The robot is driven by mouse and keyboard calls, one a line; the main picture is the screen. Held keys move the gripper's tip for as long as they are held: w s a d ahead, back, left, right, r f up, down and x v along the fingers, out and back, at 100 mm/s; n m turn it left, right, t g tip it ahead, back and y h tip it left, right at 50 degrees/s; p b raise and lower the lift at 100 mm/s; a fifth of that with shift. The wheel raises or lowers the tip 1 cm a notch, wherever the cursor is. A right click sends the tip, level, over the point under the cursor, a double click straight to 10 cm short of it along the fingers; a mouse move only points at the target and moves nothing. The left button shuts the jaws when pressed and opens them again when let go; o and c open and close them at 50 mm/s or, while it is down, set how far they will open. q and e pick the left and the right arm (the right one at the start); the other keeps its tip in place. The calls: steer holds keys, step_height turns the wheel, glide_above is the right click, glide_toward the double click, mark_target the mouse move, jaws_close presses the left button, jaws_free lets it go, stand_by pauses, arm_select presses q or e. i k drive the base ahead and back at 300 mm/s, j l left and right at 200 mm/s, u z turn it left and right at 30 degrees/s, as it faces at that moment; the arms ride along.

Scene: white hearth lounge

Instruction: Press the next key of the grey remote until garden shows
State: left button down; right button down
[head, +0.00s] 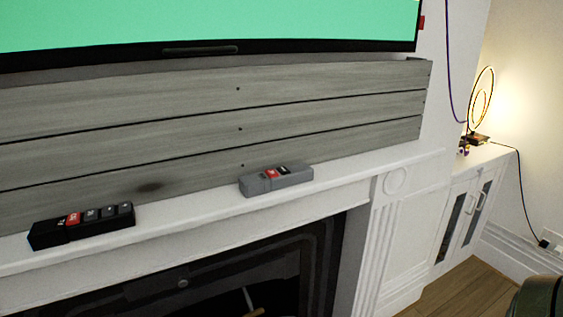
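The grey remote (276,180) lies on the white mantel shelf (195,212), right of the middle of the head view. It has a red key and dark keys on top; their labels are too small to read. A black remote (82,226) with a red key and several dark keys lies on the same shelf at the left. The screen (200,22) above shows plain green in its visible part, and its upper part is cut off. Neither of my grippers is in view.
Grey wood planks (200,115) back the mantel. A dark fireplace opening (235,275) lies below the shelf. A white cabinet (465,215) with a glowing lamp (482,95) stands at the right. A dark green rounded object (538,298) is at the lower right corner. The shelf between the remotes is clear.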

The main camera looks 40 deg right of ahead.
mark_target(283, 170)
steer(key=l+u, duration=0.2)
steer(key=l, duration=1.5)
